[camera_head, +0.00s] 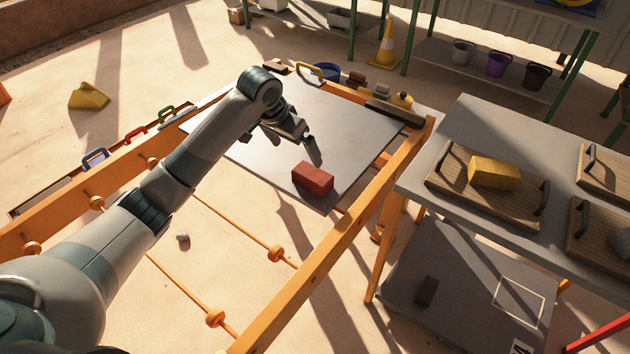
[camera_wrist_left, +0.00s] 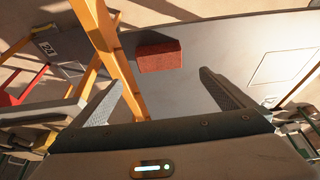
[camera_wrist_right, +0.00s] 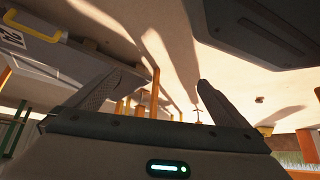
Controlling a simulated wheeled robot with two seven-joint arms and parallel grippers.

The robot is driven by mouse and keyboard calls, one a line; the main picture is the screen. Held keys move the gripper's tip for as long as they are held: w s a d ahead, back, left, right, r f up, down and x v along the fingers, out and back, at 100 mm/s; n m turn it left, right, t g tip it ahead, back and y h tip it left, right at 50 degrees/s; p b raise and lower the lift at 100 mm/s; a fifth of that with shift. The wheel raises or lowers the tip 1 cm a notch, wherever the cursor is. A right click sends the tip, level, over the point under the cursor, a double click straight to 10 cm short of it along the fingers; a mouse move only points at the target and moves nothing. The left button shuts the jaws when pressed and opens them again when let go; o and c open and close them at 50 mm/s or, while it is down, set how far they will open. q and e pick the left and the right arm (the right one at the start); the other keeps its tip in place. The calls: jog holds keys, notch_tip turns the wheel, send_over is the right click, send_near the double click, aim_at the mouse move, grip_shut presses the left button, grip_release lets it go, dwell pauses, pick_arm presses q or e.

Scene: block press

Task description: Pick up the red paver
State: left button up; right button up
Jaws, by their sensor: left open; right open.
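The red paver (camera_head: 313,179) lies on the grey board (camera_head: 353,134), near the board's front corner. It also shows in the left wrist view (camera_wrist_left: 160,56), ahead of the fingers and between their lines. My left gripper (camera_head: 284,146) is over the board, just behind and left of the paver in the head view. Its two fingers are open and empty (camera_wrist_left: 160,95), apart from the paver. My right gripper is outside the head view. In the right wrist view its fingers (camera_wrist_right: 155,90) are open with nothing between them.
An orange wooden frame (camera_head: 330,254) surrounds the board. A grey table (camera_head: 470,128) at right holds wooden boards with handles, one bearing a yellow block (camera_head: 494,173). A blue bucket (camera_head: 327,71) and small tools stand behind the board. A lower grey panel (camera_head: 460,290) lies under the table.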

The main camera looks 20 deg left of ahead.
pick_arm(q)
jog(key=p, duration=0.1)
send_near(310, 175)
jog(key=x, duration=0.5)
jog(key=shift+w, duration=0.1)
jog(key=shift+w+f, duration=0.15)
jog(key=shift+f, duration=0.2)
pick_arm(e)
jog(key=shift+g, duration=0.6)
jog(key=s, duration=0.1)
jog(key=s+d+f, duration=0.1)
jog(key=s+f, duration=0.1)
jog(key=s, duration=0.1)
jog(key=shift+d, duration=0.4)
jog(key=shift+w+r, duration=0.1)
